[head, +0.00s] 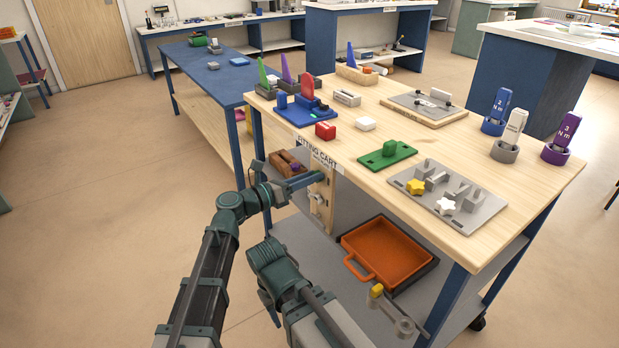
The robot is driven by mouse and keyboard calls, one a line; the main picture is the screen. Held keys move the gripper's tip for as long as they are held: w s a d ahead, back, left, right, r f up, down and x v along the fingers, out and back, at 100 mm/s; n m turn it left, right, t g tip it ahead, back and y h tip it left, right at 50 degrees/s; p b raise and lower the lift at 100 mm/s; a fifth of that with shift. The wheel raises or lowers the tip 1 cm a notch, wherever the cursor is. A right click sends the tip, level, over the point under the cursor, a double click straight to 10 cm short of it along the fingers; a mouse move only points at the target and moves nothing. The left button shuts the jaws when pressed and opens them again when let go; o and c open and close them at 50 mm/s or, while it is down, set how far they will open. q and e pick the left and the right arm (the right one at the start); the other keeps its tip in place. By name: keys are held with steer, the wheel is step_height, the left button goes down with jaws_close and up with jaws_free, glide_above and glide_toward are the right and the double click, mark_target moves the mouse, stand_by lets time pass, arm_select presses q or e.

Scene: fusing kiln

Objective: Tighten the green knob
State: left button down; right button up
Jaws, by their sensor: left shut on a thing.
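My left gripper (316,178) is at the upper part of an upright wooden panel (322,203) on the cart's near side. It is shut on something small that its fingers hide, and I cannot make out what. I see no green knob clearly. On the cart top, a green block stands on a green plate (396,157).
The fitting cart's wooden top (520,185) also bears blue, white and purple torque tools (562,133) in stands, and a red block (325,131). An orange tray (388,252) is on the lower shelf. A blue table (225,75) stands behind; the floor at left is clear.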

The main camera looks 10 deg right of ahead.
arm_select(q)
steer(key=shift+s+f+m+b, duration=0.15)
steer(key=shift+f+m+b, duration=0.05)
steer(key=shift+m, duration=5.55)
steer(key=shift+s+f+m+b, duration=0.1)
steer(key=shift+f+m+b, duration=0.15)
steer(key=shift+m, duration=5.45)
steer(key=shift+s+f+m+b, duration=0.15)
steer(key=shift+f+m, duration=0.05)
steer(key=shift+m, duration=5.55)
steer(key=c, duration=0.5)
jaws_free()
steer(key=shift+w, duration=0.1)
steer(key=v, duration=1.4)
steer(key=shift+d+r, duration=0.1)
